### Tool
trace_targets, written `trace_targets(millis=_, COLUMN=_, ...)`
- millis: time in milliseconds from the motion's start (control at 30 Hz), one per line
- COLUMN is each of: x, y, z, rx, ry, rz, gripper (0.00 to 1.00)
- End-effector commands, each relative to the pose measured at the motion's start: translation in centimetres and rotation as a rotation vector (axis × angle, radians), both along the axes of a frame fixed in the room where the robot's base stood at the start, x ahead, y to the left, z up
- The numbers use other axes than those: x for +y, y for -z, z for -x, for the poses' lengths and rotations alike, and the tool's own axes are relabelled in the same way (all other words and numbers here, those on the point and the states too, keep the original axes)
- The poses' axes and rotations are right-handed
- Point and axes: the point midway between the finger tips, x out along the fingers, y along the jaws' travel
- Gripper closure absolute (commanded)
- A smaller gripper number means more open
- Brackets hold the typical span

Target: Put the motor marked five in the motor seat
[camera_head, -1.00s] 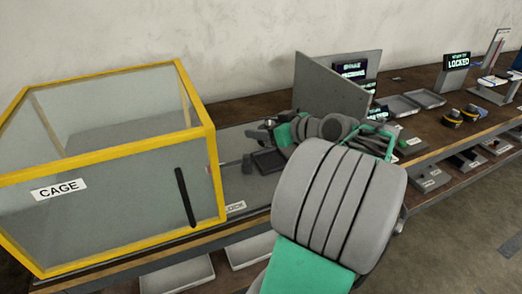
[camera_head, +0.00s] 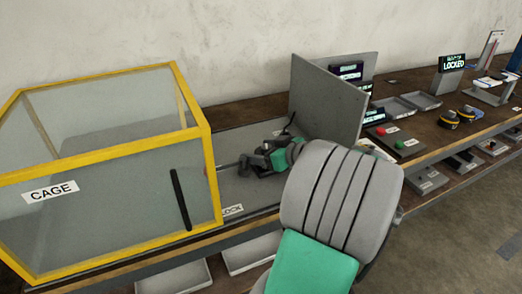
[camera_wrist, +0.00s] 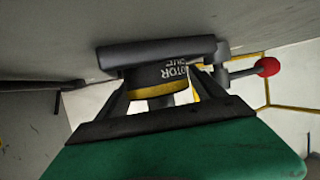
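In the wrist view a dark motor (camera_wrist: 165,78) with a yellow band sits between my gripper's two fingers (camera_wrist: 165,92), which appear closed on its sides. Its white lettering is partly hidden; I can read "TOR", but not a number. A flat dark grey part (camera_wrist: 155,52), possibly the motor seat, lies just beyond the motor; I cannot tell whether they touch. A lever with a red knob (camera_wrist: 267,67) stands to its right. In the head view my gripper (camera_head: 262,163) is low over the bench, right of the cage, and hides the motor and seat.
The yellow-framed cage (camera_head: 205,180) stands at left. An upright grey panel (camera_head: 325,100) stands close behind my arm. Two dark motors with yellow bands (camera_head: 448,119) lie on the bench at right, near grey trays (camera_head: 425,100) and a "LOCKED" display (camera_head: 453,63).

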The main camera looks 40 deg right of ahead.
Motion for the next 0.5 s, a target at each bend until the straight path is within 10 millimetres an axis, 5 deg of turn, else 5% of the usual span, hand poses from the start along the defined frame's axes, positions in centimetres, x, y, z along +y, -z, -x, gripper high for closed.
trace_targets(millis=367, x=0.0, y=-0.7, z=0.0, rx=0.0, ry=0.0, rz=0.0, gripper=0.15)
trace_targets(millis=500, x=-0.4, y=-1.4, z=2.3, rx=0.0, ry=0.007, rz=0.002, gripper=0.15)
